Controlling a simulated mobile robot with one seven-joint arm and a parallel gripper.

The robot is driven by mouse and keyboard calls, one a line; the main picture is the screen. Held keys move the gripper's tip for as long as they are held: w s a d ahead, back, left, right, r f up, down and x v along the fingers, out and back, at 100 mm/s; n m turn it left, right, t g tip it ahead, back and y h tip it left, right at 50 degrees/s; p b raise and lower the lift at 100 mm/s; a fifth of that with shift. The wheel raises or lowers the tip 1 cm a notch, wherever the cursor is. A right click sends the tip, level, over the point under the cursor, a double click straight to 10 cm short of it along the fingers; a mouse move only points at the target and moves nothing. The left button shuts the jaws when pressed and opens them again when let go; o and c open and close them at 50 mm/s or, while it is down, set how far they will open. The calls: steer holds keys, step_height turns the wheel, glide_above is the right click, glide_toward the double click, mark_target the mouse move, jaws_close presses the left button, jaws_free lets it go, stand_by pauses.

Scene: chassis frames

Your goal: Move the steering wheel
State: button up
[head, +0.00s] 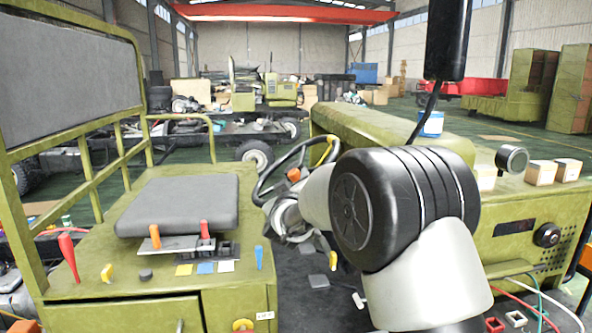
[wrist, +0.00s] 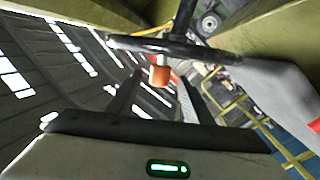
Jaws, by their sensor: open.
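The steering wheel (head: 270,170) is a dark, tilted ring between the seat platform and the green hood in the head view. An orange knob (head: 294,175) is on it. In the wrist view the steering wheel (wrist: 150,45) crosses the top as a dark bar, and the orange knob (wrist: 160,75) hangs from it. My gripper (wrist: 157,90) is open. Its two fingers stand on either side of the knob in the picture; no contact is visible. In the head view my arm hides the wheel's right part, and the fingertips are hard to make out.
A grey seat (head: 180,205) on a green platform (head: 90,293) with a red lever (head: 68,255) and several small switches is at left. The green hood (head: 375,128) lies behind my arm. A black hanging cylinder (head: 447,40) is close above the arm.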

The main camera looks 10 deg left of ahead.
steer(key=w+p, duration=0.1)
steer(key=w, duration=0.7)
steer(key=shift+w+a, duration=0.2)
jaws_close()
